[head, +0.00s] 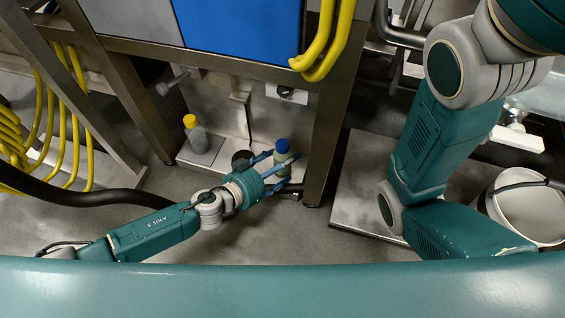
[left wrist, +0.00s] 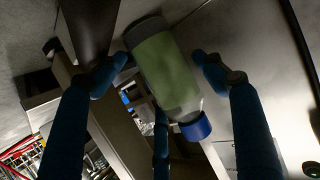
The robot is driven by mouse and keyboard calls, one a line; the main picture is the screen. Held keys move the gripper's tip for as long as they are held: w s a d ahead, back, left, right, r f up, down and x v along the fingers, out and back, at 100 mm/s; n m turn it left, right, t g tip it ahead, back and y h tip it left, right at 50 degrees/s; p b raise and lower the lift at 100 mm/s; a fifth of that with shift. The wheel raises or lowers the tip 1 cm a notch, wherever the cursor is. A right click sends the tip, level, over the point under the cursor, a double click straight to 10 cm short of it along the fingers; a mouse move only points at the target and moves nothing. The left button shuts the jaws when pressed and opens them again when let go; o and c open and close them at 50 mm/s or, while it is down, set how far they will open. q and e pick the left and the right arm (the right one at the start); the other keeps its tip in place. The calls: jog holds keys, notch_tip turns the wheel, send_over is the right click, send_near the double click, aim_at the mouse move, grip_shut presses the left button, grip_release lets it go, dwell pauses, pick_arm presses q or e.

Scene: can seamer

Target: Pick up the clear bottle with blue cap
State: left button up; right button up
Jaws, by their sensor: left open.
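The clear bottle with blue cap (head: 282,150) stands on the steel base plate, beside the frame post. In the left wrist view the bottle (left wrist: 167,72) has a pale green label, and its blue cap points to the lower right. My left gripper (head: 283,167) is open, with its blue fingers around the bottle. In the left wrist view one finger is on either side of the bottle and a third finger is below it. Gaps show beside the bottle, and I cannot tell whether any finger touches it. My right arm shows at the right, but its gripper is out of view.
A dark round object (head: 241,160) is close behind my left gripper. A steel post (head: 325,140) rises just right of the bottle. Yellow hoses (head: 327,40) hang above, and a white bucket (head: 528,212) is at right.

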pick_arm(q)
jog(key=shift+x, duration=0.8)
jog(key=c, duration=1.2)
jog(key=shift+c, duration=0.2)
jog(key=shift+r, duration=0.15)
